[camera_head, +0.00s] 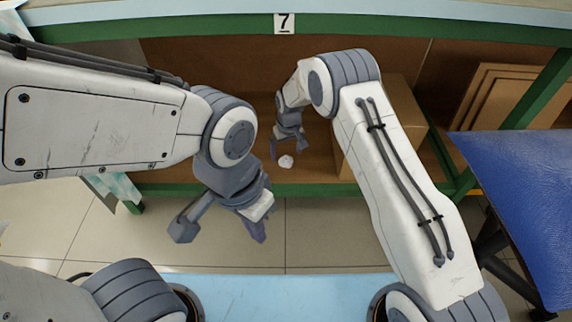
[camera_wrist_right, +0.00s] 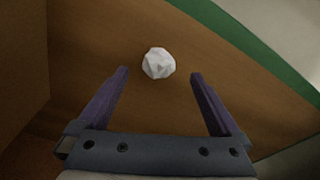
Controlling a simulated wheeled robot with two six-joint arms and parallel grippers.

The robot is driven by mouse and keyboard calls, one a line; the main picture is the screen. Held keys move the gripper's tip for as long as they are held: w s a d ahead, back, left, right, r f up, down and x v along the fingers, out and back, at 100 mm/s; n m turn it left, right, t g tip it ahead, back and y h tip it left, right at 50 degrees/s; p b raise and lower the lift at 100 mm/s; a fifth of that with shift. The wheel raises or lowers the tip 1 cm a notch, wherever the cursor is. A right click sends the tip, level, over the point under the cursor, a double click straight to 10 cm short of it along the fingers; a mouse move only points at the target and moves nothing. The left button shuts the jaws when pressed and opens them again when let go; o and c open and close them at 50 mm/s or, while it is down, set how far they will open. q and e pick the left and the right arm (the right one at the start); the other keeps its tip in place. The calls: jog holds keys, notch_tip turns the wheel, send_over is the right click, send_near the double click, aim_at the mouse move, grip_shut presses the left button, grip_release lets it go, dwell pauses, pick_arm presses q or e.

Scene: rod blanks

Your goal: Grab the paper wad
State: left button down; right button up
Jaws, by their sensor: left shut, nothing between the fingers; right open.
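The paper wad (camera_head: 286,161) is a small white crumpled ball on the brown lower shelf, near its green front edge. It also shows in the right wrist view (camera_wrist_right: 158,63), just beyond the fingertips and roughly centred between them. My right gripper (camera_head: 288,146) is open and empty, reaching into the shelf space just behind the wad in the head view. Its two purple fingers (camera_wrist_right: 160,74) are spread apart and do not touch the wad. My left gripper (camera_head: 255,236) is shut and empty, hanging over the tiled floor in front of the shelf.
A cardboard box (camera_head: 400,120) stands on the shelf right of my right gripper. Flat brown panels (camera_head: 508,95) lean farther right. A green beam with a "7" label (camera_head: 285,23) runs above the opening. A blue surface (camera_head: 520,190) is at the right.

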aim_at(287, 157)
jog(key=f+b, duration=0.3)
jog(key=f, duration=0.1)
jog(key=shift+w+f, duration=0.15)
jog(key=shift+w, duration=0.05)
jog(key=c, duration=1.4)
